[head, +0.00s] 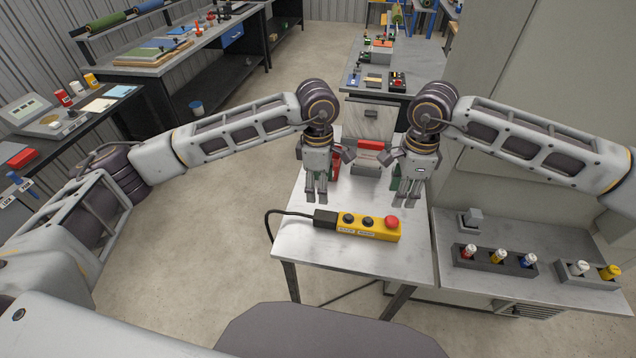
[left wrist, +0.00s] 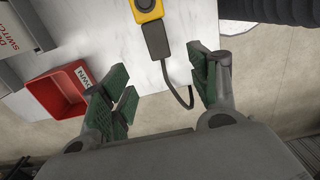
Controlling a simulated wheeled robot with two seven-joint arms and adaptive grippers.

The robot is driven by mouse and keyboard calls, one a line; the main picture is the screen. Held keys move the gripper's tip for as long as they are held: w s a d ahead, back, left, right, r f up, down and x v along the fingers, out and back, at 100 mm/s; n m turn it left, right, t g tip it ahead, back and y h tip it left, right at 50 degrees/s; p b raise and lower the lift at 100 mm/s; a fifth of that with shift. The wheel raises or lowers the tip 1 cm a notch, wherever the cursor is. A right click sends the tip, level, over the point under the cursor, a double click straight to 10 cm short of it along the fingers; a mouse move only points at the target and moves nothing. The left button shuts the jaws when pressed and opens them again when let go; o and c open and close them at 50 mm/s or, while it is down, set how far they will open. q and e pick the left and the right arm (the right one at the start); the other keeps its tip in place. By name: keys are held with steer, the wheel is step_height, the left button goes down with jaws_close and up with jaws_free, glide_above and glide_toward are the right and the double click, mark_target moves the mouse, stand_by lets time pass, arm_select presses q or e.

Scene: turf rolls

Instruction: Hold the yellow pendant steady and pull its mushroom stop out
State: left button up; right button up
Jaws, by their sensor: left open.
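The yellow pendant (head: 376,234) lies on the metal table, with two black buttons and a red mushroom stop (head: 392,222) at its right end. Its black cable end (head: 325,220) is at the left. The left wrist view shows part of the pendant (left wrist: 148,10) at the top, with the mushroom out of frame. My left gripper (head: 327,188) is open and empty, above and behind the cable end, pointing down. My right gripper (head: 400,192) also points down, above and behind the mushroom stop. It looks open and empty, apart from the pendant.
A red open bin (left wrist: 52,95) is on the table beside my left gripper. The metal table (head: 330,256) is clear in front of the pendant. A side bench (head: 465,280) at right holds several coloured knobs in blocks. The black cable (head: 271,225) loops over the table's left edge.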

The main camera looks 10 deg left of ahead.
mark_target(318, 213)
arm_select(q)
steer(key=shift+a, duration=0.3)
steer(key=shift+f, duration=6.9)
jaws_close()
arm_select(e)
steer(key=o, duration=0.5)
steer(key=shift+c, duration=0.2)
steer(key=shift+r+m, duration=0.8)
steer(key=shift+r, duration=0.1)
steer(key=shift+f, duration=0.1)
